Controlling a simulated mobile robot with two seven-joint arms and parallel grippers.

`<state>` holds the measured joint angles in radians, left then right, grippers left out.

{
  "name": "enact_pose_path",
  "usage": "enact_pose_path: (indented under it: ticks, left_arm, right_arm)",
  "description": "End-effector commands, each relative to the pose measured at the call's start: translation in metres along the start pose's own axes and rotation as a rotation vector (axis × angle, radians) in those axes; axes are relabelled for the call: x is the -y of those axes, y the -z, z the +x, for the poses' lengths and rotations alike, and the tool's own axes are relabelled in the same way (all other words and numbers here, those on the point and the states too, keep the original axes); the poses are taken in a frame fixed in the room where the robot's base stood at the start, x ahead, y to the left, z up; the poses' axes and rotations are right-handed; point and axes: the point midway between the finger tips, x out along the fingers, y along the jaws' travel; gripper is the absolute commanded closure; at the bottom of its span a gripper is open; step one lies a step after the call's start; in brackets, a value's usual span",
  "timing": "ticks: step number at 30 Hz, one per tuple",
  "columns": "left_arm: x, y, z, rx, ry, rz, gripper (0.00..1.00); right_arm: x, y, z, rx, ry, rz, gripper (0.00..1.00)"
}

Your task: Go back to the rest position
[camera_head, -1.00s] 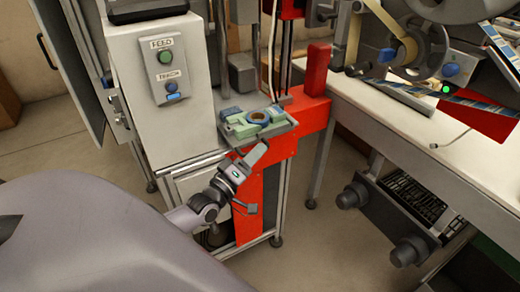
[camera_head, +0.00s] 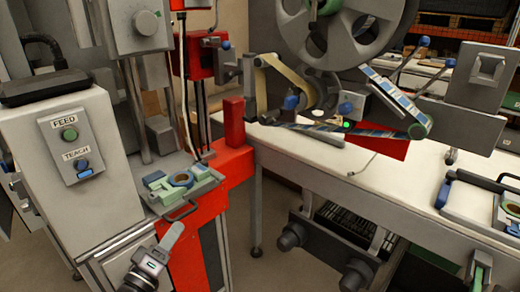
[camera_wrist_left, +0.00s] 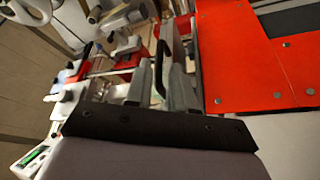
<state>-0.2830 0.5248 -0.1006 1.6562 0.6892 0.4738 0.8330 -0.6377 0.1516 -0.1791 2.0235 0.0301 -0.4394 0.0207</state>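My left gripper (camera_head: 162,252) is at the bottom left of the head view, below and in front of the small tray (camera_head: 207,187). One finger points up and right; the rest is cut off by the lower edge. In the left wrist view its two grey fingers (camera_wrist_left: 160,88) stand apart with nothing gripped between them. A dark handle (camera_wrist_left: 160,65) shows behind the gap. A grey part (camera_head: 480,272) at the lower right edge of the head view may be my right gripper; its fingers are not clear.
The tray holds a green fixture with a small dark ring (camera_head: 180,179). A FEED/TEACH cabinet (camera_head: 75,150) stands at left. A red frame (camera_head: 230,165) adjoins the white bench (camera_head: 320,165), which carries a large reel machine (camera_head: 345,30). A second tray (camera_head: 480,205) lies at right.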

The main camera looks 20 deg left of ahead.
Motion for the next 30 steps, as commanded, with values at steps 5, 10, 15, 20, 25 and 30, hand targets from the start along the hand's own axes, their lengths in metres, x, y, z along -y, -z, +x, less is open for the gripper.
enact_pose_path:
  ticks: [5, 10, 15, 20, 25, 30]
  left_arm:
    - [-0.004, -0.011, -0.005, 0.034, 0.022, 0.036, 0.77]
    - [-0.022, -0.064, -0.035, 0.228, 0.123, 0.256, 0.77]
    - [-0.047, -0.122, -0.090, 0.520, 0.223, 0.609, 0.77]
    - [-0.062, -0.147, -0.133, 0.736, 0.268, 0.866, 0.77]
    - [-0.066, -0.155, -0.154, 0.844, 0.284, 0.992, 0.77]
    - [-0.064, -0.156, -0.156, 0.857, 0.284, 1.009, 0.77]
  right_arm:
    - [0.001, 0.004, -0.004, 0.003, 0.000, 0.005, 0.57]
    - [0.002, 0.026, -0.021, -0.003, -0.003, 0.003, 0.57]
    - [-0.002, 0.052, -0.041, -0.016, -0.015, -0.006, 0.57]
    - [-0.007, 0.058, -0.052, -0.007, -0.028, -0.014, 0.57]
    - [-0.007, 0.057, -0.055, -0.001, -0.030, -0.019, 0.57]
    - [-0.007, 0.055, -0.054, 0.001, -0.030, -0.020, 0.57]
